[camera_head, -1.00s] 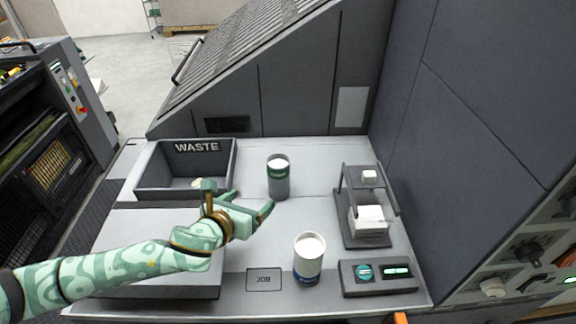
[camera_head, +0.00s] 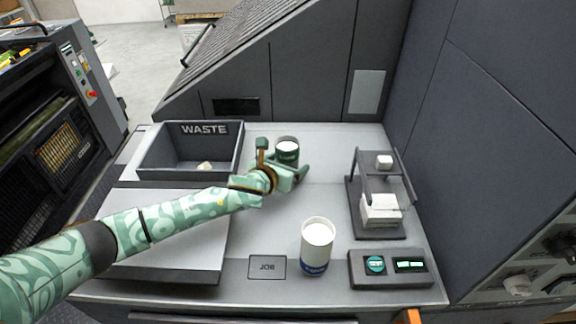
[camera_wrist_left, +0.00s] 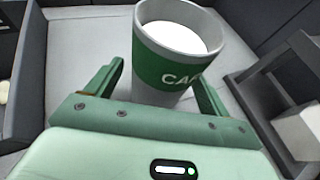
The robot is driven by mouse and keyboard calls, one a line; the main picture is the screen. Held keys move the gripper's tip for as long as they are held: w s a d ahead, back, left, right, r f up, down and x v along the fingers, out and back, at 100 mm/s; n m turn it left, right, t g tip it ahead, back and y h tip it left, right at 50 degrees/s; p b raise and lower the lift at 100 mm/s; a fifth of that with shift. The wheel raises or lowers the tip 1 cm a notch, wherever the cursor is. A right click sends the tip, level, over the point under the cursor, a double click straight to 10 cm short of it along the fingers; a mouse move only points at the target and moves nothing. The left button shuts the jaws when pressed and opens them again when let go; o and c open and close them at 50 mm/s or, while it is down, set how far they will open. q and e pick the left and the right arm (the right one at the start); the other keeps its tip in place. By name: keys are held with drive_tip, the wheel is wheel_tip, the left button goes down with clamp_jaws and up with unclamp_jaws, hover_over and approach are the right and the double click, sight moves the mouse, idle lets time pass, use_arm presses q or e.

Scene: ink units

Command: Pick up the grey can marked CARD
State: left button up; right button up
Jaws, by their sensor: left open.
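The grey can (camera_head: 287,148) with a green band stands upright at the back middle of the worktop, right of the waste bin. In the left wrist view the can (camera_wrist_left: 163,62) shows the letters "CA" on its green band and a white top inside its rim. My left gripper (camera_head: 283,170) is open in front of the can and hides its lower part. In the left wrist view the open fingers of my left gripper (camera_wrist_left: 160,88) lie to either side of the can's lower part; contact cannot be told. My right gripper is not in view.
A white can with a blue band (camera_head: 316,250) stands nearer the front, by the JOB plate (camera_head: 267,267). The WASTE bin (camera_head: 233,152) is at back left. A small press-like stand (camera_head: 361,222) and a button box (camera_head: 358,272) are at right. Clear worktop lies between.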

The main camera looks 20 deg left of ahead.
use_arm(q)
drive_tip(key=shift+w+d+f, duration=0.1)
drive_tip(key=shift+w+f, duration=0.1)
drive_tip(key=shift+w, duration=0.25)
drive_tip(key=shift+s+r, duration=0.1)
drive_tip(key=shift+c, duration=0.5)
drive_tip(key=c, duration=1)
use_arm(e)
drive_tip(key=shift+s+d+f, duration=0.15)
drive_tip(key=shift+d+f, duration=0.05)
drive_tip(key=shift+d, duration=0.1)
